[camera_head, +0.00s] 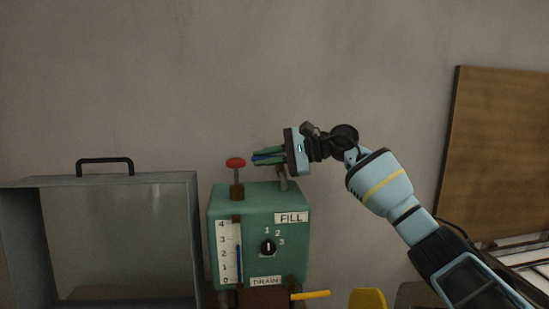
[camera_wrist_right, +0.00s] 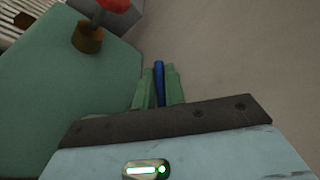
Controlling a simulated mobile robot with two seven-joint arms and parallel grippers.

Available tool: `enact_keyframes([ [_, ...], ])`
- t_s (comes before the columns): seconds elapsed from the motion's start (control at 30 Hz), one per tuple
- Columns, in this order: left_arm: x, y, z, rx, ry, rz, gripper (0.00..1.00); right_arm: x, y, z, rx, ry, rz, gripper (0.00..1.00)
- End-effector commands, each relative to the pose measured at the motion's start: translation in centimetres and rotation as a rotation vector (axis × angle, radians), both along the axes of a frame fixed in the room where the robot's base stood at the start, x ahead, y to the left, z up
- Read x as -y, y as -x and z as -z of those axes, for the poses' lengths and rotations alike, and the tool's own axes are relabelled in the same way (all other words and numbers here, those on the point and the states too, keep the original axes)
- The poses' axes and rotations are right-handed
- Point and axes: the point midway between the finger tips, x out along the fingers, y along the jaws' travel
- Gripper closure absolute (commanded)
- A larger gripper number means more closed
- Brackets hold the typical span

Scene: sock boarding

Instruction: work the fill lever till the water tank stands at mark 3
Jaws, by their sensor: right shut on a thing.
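The teal tank box (camera_head: 217,215) stands low in the middle of the head view, with a FILL label (camera_head: 291,218) on its front. Its white gauge (camera_head: 225,253) is marked 0 to 4. The blue column (camera_head: 239,264) in it tops out between 2 and 3. My right gripper (camera_head: 268,156) is above the box top, its green fingers shut on a blue lever handle. The handle (camera_wrist_right: 159,82) shows between the fingers in the right wrist view. A short post (camera_head: 283,180) rises from the box below the gripper. My left gripper is not in view.
A red knob (camera_head: 235,163) stands on the box top, left of my fingers. A dial (camera_head: 268,247) numbered 1 to 3 and a yellow lever (camera_head: 311,295) by the DRAIN label are on the front. A grey case (camera_head: 185,185) stands left; a brown board (camera_head: 495,150) leans right.

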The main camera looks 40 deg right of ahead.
Motion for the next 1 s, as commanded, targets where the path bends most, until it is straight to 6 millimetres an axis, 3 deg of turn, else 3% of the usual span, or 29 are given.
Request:
enact_keyframes([
  [0.53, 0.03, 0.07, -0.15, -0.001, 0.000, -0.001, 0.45, 0.25, -0.26, -0.04, 0.001, -0.001, 0.091, 1.00],
  [0.57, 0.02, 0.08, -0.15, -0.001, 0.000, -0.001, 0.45, 0.25, -0.26, -0.04, 0.002, 0.000, 0.091, 0.86],
  [0.6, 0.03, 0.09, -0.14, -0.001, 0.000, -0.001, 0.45, 0.25, -0.26, -0.04, 0.002, 0.000, 0.091, 0.81],
  [1.0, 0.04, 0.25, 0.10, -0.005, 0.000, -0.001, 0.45, 0.70, 0.34, -0.07, 0.001, 0.001, 0.091, 0.79],
])
